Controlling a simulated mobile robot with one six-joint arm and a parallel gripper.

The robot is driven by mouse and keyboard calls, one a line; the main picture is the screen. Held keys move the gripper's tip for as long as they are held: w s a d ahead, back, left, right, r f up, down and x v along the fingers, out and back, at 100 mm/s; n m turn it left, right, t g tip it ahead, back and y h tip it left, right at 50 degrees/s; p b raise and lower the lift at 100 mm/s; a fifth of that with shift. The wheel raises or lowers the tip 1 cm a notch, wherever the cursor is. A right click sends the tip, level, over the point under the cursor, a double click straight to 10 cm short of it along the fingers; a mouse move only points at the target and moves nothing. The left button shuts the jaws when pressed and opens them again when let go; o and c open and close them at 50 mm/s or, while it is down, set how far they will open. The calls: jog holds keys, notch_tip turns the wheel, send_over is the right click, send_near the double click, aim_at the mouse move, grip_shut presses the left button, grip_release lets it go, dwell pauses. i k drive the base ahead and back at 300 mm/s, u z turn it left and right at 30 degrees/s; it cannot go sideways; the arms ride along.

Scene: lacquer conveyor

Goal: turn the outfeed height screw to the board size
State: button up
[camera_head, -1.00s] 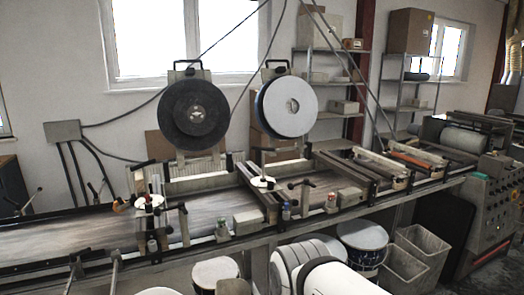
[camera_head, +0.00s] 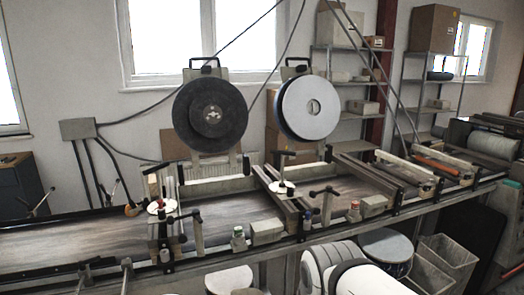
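Two upright screws with pale discs at their feet stand on the conveyor line. I cannot tell which is the outfeed height screw, and no scale can be read. Two more dark handles stand at the near rail, one by the left screw (camera_head: 184,217) and one right of the other screw (camera_head: 325,192). My gripper is not in view; only white rounded parts of my arm show at the bottom.
The conveyor bed (camera_head: 90,235) runs across the view. A black round disc (camera_head: 211,115) and a pale one (camera_head: 308,107) stand behind it. Buckets and grey bins (camera_head: 445,262) sit below the near rail. Shelves (camera_head: 345,85) and windows line the wall.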

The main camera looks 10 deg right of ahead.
aim_at(282, 184)
jog(key=i, duration=1.25)
jog(key=z, duration=0.05)
